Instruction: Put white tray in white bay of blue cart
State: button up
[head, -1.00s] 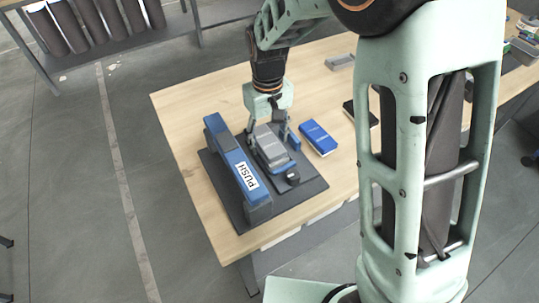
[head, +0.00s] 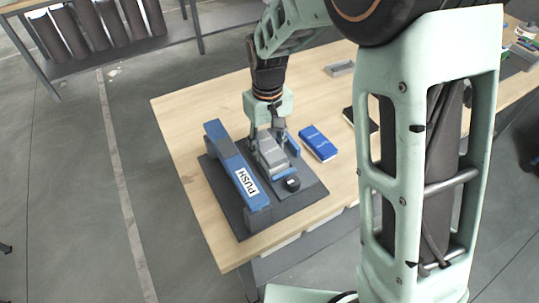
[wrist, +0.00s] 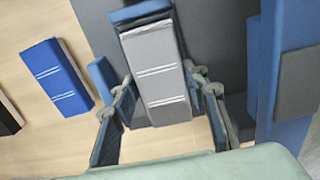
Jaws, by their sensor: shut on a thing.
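A pale grey, block-like tray with white stripes (head: 271,152) is between the fingers of my gripper (head: 267,138). It looks grey rather than white. In the wrist view the tray (wrist: 158,80) has a finger along each long side, and my gripper (wrist: 160,95) is shut on it. The blue cart (head: 298,198) has a dark flat deck and a blue bar marked PUSH along its left side. The tray is over the deck, between the bar and a small blue upright piece (head: 293,146). Whether its underside touches the deck is hidden. No white bay shows clearly.
A blue striped block (head: 317,143) lies on the wooden table (head: 180,110), right of the cart.

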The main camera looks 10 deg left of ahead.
jog(key=shift+r+p, duration=1.9)
jog(key=shift+r, duration=0.95)
jog(key=shift+r, duration=0.1)
